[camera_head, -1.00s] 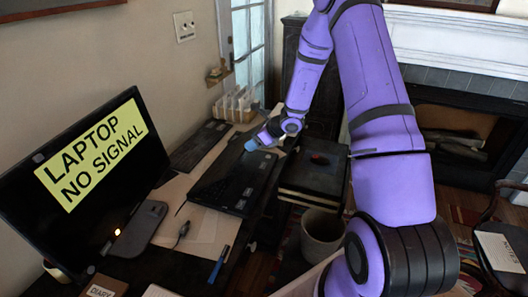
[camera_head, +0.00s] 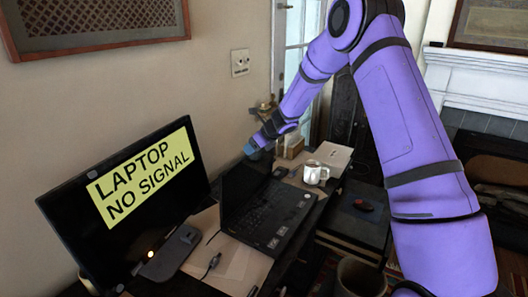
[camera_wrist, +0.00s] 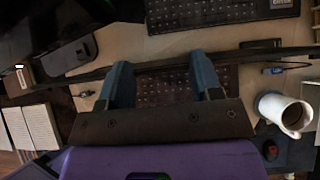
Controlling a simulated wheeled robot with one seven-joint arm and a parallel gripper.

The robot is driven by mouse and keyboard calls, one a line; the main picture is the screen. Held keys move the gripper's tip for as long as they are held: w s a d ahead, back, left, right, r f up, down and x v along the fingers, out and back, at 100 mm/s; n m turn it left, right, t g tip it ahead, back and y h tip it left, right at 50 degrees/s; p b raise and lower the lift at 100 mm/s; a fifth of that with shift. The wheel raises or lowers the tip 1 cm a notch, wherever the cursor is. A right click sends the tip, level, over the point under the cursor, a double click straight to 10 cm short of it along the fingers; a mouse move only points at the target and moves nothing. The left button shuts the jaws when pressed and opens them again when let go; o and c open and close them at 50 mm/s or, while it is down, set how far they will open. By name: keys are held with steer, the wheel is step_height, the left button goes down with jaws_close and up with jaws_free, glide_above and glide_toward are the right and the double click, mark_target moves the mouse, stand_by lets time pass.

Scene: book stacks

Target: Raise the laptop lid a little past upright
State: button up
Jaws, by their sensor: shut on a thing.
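The black laptop (camera_head: 262,222) lies on the desk with its keyboard showing. Its dark lid (camera_head: 240,188) stands raised at the left of the keyboard, roughly upright; the exact angle is hard to tell. My gripper (camera_head: 254,149) is at the lid's upper far corner, with its blue fingertips at the edge. In the wrist view the two blue fingers (camera_wrist: 161,84) are apart, the thin dark lid edge (camera_wrist: 75,77) runs across behind them, and the laptop's keyboard shows between them. The jaws are shut on the lid, though the contact itself is partly hidden.
A monitor reading "LAPTOP NO SIGNAL" (camera_head: 145,172) stands left of the laptop. A white mug (camera_head: 315,173) stands beyond the laptop. A black box or book stack (camera_head: 358,215) is at its right. A cable plug (camera_head: 212,262) lies on the desk in front.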

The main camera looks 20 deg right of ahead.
steer(key=w+a+g, duration=0.1)
steer(key=w+a, duration=0.1)
steer(key=w, duration=0.1)
steer(key=shift+a+r+h, duration=0.1)
steer(key=shift+a+h, duration=0.25)
steer(key=shift+h, duration=0.05)
steer(key=shift+w+a+f, duration=0.2)
steer(key=shift+w+a, duration=0.3)
steer(key=shift+w, duration=0.2)
steer(key=shift+w+a+f, duration=0.15)
steer(key=shift+w+a, duration=0.35)
steer(key=shift+w, duration=0.15)
steer(key=o, duration=1.3)
steer(key=shift+f, duration=0.1)
steer(key=v, duration=1)
steer(key=shift+r, duration=0.45)
steer(key=shift+d, duration=0.1)
